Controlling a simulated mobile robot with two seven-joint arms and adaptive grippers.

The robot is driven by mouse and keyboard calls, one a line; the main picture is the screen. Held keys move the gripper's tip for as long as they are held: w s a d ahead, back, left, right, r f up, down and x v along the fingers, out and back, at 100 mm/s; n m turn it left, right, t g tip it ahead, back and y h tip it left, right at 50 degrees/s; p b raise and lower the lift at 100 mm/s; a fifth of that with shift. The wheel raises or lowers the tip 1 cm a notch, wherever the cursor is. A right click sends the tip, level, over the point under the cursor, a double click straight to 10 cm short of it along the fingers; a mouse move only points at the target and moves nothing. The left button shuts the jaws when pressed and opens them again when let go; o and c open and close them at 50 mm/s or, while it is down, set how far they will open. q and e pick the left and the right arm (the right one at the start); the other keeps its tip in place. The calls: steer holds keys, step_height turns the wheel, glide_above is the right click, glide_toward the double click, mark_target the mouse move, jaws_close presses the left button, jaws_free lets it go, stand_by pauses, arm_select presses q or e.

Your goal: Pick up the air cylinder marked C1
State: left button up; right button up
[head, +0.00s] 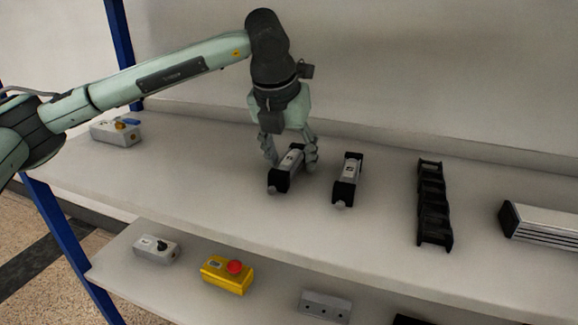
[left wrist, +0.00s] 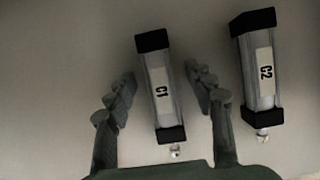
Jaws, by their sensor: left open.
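The air cylinder marked C1 (left wrist: 159,85) is a grey body with black end caps and a white label, lying on the upper shelf. It also shows in the head view (head: 287,171), partly covered by the gripper. My left gripper (head: 291,160) is open and points down over it. In the left wrist view the two fingers (left wrist: 163,88) stand on either side of C1, with a gap on each side. A like cylinder marked C2 (left wrist: 261,70) lies to the right, outside the fingers; it also shows in the head view (head: 347,180). My right gripper is not in view.
On the upper shelf (head: 215,190), a black cable chain (head: 432,205) and a ribbed aluminium profile (head: 540,222) lie to the right. A grey switch box (head: 115,133) is at the far left. The lower shelf holds a yellow box with a red button (head: 227,275) and grey boxes.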

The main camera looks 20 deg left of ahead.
arm_select(q)
steer(key=shift+f+b, duration=0.2)
steer(key=shift+b, duration=0.15)
jaws_close()
stand_by(0.4)
